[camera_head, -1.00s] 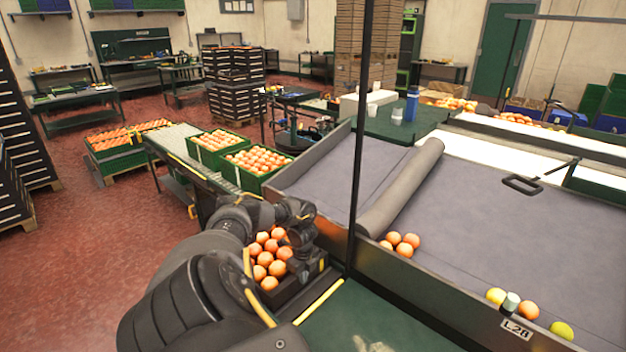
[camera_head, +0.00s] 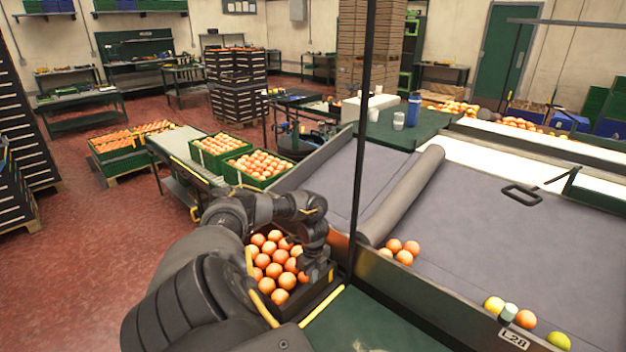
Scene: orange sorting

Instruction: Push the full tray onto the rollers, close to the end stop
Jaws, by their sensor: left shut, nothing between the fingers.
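The full tray (camera_head: 314,292) is a dark, low-sided tray filled with oranges (camera_head: 274,268). It sits at the lower middle, beside the left end of the green worktop. My left gripper (camera_head: 314,268) is shut and empty, pointing down at the tray's right side, close to the oranges there. I cannot tell whether it touches the tray. My left forearm hides the tray's left and near parts. The roller conveyor (camera_head: 178,146) runs away to the upper left, and my arm covers its near end. I cannot make out the end stop. My right gripper is out of view.
Two green crates of oranges (camera_head: 258,164) stand beside the conveyor. A dark upright post (camera_head: 359,150) rises just right of the tray. The grey sorting belt (camera_head: 480,240) carries a few loose fruits near its front wall. The green worktop (camera_head: 375,320) is mostly clear.

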